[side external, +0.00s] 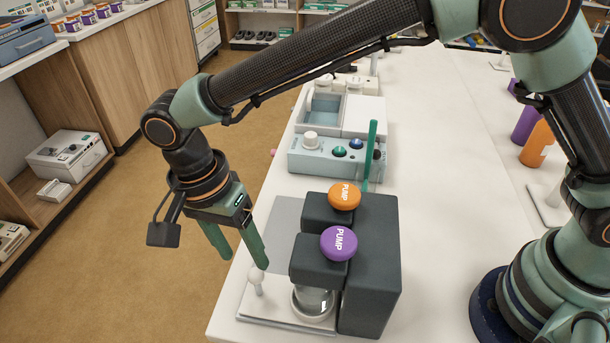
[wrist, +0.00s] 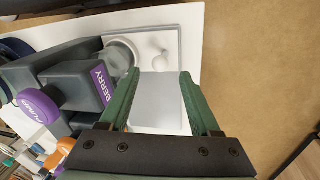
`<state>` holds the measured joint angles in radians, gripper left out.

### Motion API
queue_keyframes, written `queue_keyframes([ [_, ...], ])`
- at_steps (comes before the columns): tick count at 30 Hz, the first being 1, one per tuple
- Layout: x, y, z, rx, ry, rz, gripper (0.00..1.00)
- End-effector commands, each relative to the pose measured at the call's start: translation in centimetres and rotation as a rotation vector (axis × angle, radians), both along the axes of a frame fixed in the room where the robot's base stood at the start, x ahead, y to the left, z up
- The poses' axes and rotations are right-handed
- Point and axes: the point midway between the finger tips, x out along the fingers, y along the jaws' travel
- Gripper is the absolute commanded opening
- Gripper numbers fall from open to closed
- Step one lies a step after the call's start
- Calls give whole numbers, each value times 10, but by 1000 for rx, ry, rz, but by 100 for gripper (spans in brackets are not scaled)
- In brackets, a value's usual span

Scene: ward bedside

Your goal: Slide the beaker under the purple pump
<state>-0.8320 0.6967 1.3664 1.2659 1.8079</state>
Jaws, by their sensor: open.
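The purple pump (side external: 339,243) is a round button marked PUMP on the near dark dispenser head. In the wrist view the purple pump button (wrist: 40,106) is at the left, with a purple BERRY label (wrist: 103,84) on the head's front. The clear beaker (side external: 313,302) stands upright on the tray below this head, its upper part hidden. It also shows in the wrist view (wrist: 122,53), partly behind the head. My gripper (side external: 248,263) is open and empty, left of the dispenser. In the wrist view its fingers (wrist: 161,73) are apart, pointing toward the tray, with nothing between them.
An orange pump (side external: 344,196) tops the second head behind. A white round-topped post (side external: 256,281) stands on the tray left of the beaker. A blue-grey device with knobs (side external: 330,158) and a green upright bar (side external: 370,156) are behind.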

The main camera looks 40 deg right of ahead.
Motion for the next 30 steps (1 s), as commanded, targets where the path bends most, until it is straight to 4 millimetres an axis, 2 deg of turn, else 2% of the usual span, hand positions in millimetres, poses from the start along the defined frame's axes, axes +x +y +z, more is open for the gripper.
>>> queue_keyframes([
  [3, 4, 4, 25, 3, -3, 1, 64],
  [10, 7, 9, 57, 1, -2, 1, 64],
  [15, 8, 10, 66, 0, 0, 1, 64],
  [25, 9, 8, 67, 2, 0, 3, 64],
  [28, 14, -2, 75, 20, -7, 22, 64],
  [30, 22, -17, 85, 47, -19, 56, 64],
])
